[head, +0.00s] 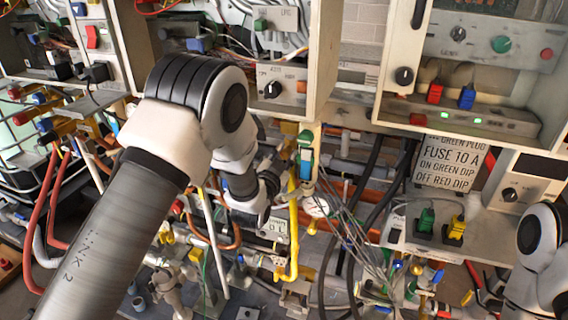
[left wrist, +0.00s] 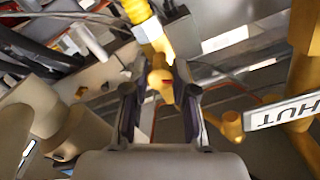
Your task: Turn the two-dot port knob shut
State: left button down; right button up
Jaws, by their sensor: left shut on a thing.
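My left gripper (head: 268,197) is among the pipes in the middle of the head view, partly hidden behind its own wrist. In the left wrist view its two dark fingers (left wrist: 159,72) are shut on a small yellow-orange knob (left wrist: 160,84) with a red patch beside it. The knob sits at the end of a yellow pipe fitting (left wrist: 148,30). No dot marks can be made out on it. A white plate with upside-down letters "HUT" (left wrist: 290,113) is at the right of the wrist view. My right gripper is out of view; only part of its arm shows at the right edge.
A yellow pipe (head: 293,235) and a round gauge (head: 317,206) stand right of the left gripper. Thin grey wires (head: 372,245) hang further right. Red hoses (head: 42,215) are at the left.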

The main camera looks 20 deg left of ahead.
pick_arm(q)
jog(key=m+b, duration=0.4)
jog(key=m, duration=0.2)
jog(key=shift+f+b, duration=0.15)
jog(key=shift+b, duration=0.25)
jog(key=m+b, duration=0.2)
jog(key=m, duration=0.1)
jog(key=shift+w+m, duration=0.1)
jog(key=shift+m, duration=0.3)
jog(key=shift+r+m+b, duration=0.25)
jog(key=shift+m+b, duration=0.5)
jog(key=shift+m, duration=0.45)
jog(key=shift+r, duration=0.1)
jog(key=c, duration=1.1)
grip_release()
jog(key=shift+w, duration=0.1)
jog(key=shift+o, duration=0.8)
jog(key=shift+a+f, duration=0.1)
jog(key=shift+f, duration=0.1)
